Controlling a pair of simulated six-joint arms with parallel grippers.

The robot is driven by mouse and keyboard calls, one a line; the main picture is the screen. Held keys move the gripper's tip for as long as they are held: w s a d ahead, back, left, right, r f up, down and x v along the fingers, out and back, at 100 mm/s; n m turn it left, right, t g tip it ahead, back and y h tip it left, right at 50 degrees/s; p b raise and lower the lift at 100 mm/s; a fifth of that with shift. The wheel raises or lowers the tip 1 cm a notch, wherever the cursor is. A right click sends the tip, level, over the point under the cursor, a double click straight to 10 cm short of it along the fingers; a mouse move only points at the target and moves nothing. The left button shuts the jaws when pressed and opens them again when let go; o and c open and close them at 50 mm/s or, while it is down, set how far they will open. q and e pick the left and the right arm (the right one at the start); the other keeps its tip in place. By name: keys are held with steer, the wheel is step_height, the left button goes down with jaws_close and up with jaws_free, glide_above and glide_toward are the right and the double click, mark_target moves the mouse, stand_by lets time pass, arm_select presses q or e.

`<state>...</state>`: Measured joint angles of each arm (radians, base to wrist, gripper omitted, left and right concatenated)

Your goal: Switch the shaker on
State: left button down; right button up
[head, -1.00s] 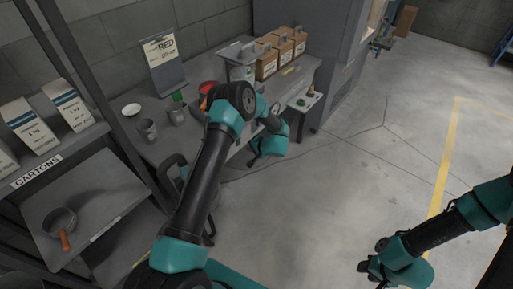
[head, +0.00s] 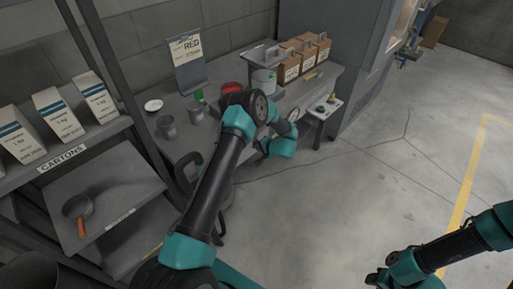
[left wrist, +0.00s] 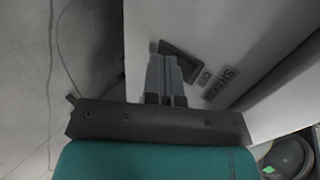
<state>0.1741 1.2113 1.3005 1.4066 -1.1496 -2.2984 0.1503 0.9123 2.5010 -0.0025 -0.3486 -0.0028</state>
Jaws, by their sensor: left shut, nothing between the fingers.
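A pale panel (left wrist: 215,25) fills much of the left wrist view. It carries a label reading SHAKER (left wrist: 222,83), a small ON label (left wrist: 205,78) and a dark switch (left wrist: 180,60). My left gripper (left wrist: 166,62) is shut and empty, with its fingertips over or beside the switch; I cannot tell whether they touch it. In the head view my left gripper (head: 293,118) is partly hidden by its own wrist, near a small white stand (head: 325,108) with dark and green parts on top. My right gripper (head: 377,279) is at the bottom edge, its fingers unclear.
A rack (head: 125,185) with bags and a pan (head: 77,207) stands left. A cable lies on the floor, which is open at right.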

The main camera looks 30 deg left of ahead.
arm_select(q)
steer(key=shift+a, duration=0.15)
steer(key=shift+r, duration=0.15)
steer(key=shift+r, duration=0.7)
steer(key=d+f+v, duration=0.1)
steer(key=v, duration=1.2)
steer(key=shift+s+d, duration=0.15)
steer(key=shift+d, duration=0.05)
steer(key=shift+f, duration=0.1)
